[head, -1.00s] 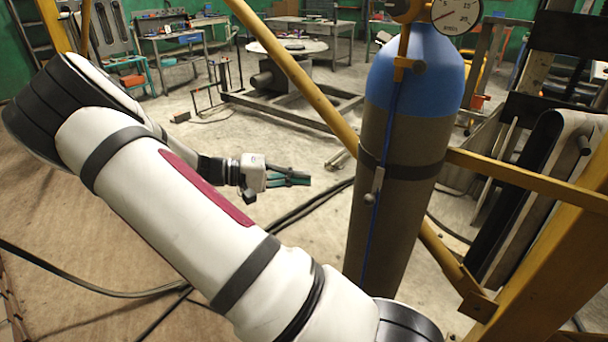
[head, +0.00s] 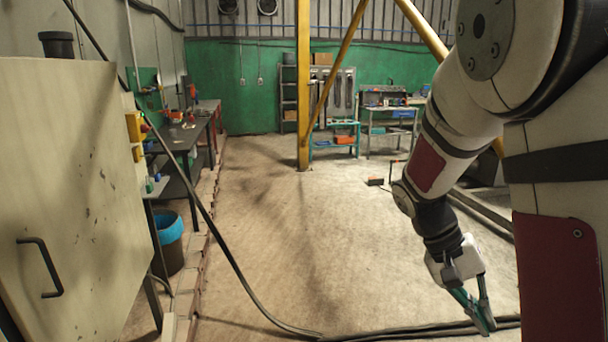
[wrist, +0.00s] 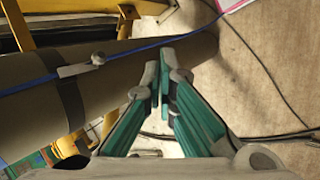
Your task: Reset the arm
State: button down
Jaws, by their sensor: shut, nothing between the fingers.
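My gripper (head: 487,328) is at the lower right of the head view, pointing down at the end of my white arm. Its teal fingers are shut and hold nothing. In the wrist view the gripper (wrist: 161,90) has its fingertips together near the middle of the picture. My arm runs down the right side of the head view, bent at its joints.
A grey-brown cylinder (wrist: 30,112) with a strap and blue hose lies across the wrist view's left, close by in the picture. Black cables (head: 400,331) cross the floor. A pale cabinet (head: 70,180) stands left, a yellow post (head: 304,90) farther back. Mid-floor is open.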

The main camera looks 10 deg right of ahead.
jog(key=s+a+r+n+t+y, duration=0.2)
jog(key=s+a+r+t, duration=0.3)
jog(key=a, duration=0.3)
jog(key=s+a+r+n+t+y, duration=0.3)
jog(key=s+a+r+n+t, duration=0.1)
jog(key=a, duration=0.4)
jog(key=shift+s+a+r+n+t, duration=0.25)
jog(key=shift+s+r+n+t, duration=0.15)
jog(key=shift+s+r, duration=0.3)
